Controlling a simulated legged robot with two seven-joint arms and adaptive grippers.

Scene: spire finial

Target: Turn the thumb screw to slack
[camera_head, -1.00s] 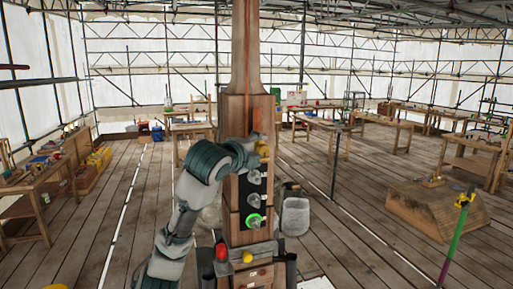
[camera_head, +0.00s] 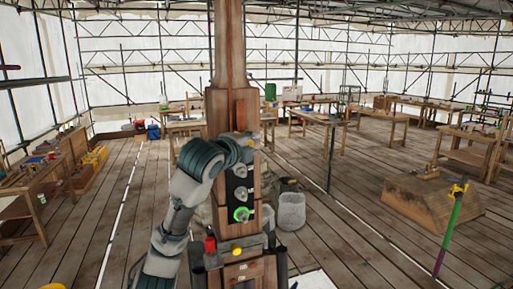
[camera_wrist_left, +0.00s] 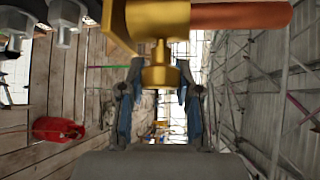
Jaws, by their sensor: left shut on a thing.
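The thumb screw (camera_wrist_left: 160,76) is a brass, flanged knob under a brass block at the top middle of the left wrist view. My left gripper (camera_wrist_left: 159,108) has its blue-padded fingers on either side of it and is shut on it. In the head view my left gripper (camera_head: 249,145) is at the wooden post (camera_head: 231,118), by a small yellow fitting on its upper right side. The fingertips are too small there to make out. A copper-coloured rod (camera_wrist_left: 242,15) runs right from the brass block. My right gripper is not in view.
Below the gripper, a dark plate on the post carries grey knobs, one with a green ring (camera_head: 241,214).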

